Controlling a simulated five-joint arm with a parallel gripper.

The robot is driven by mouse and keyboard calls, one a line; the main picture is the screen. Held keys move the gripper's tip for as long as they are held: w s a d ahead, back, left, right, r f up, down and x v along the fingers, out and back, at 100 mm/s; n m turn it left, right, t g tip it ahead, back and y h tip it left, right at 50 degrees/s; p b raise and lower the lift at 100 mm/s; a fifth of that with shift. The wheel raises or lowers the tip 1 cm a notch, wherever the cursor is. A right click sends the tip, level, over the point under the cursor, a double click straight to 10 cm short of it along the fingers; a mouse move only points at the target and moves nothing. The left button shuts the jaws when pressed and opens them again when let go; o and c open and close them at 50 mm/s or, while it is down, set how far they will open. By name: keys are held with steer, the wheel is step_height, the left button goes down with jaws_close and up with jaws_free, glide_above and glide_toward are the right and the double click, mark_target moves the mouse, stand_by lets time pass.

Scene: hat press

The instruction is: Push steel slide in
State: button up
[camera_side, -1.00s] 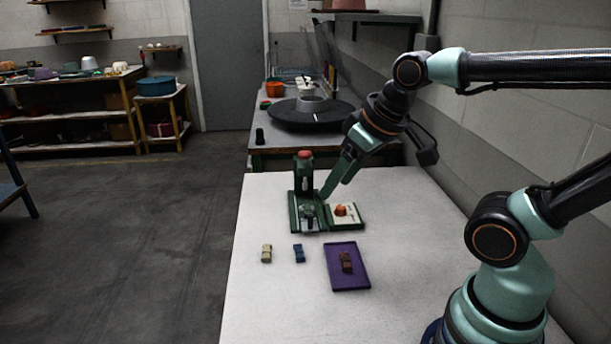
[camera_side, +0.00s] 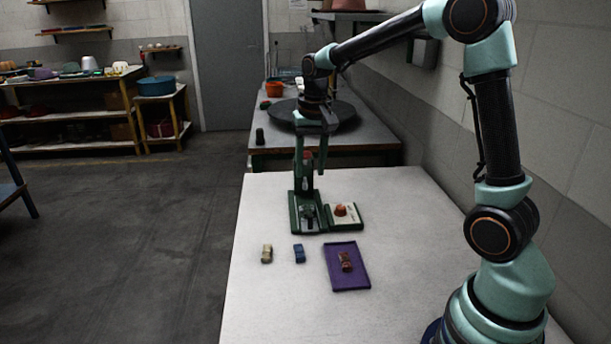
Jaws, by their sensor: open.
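The small green hat press (camera_side: 303,196) stands upright on the white table. At the front of its base is a small grey steel part (camera_side: 309,216), which looks like the slide; how far in it sits is too small to tell. My gripper (camera_side: 311,172) points straight down above the press, its two fingers apart and empty.
A pale panel with an orange knob (camera_side: 341,210) adjoins the press on the right. In front lie a beige block (camera_side: 266,254), a blue block (camera_side: 299,253) and a purple tray (camera_side: 332,276) holding a brown block (camera_side: 346,261). The table's left side is clear.

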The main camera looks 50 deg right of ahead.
steer(key=m+g, duration=0.1)
steer(key=m, duration=0.1)
glide_toward(310, 215)
step_height(310, 215, down, 10)
steer(key=shift+d+f, duration=0.1)
stand_by(0.3)
jaws_close()
stand_by(1.4)
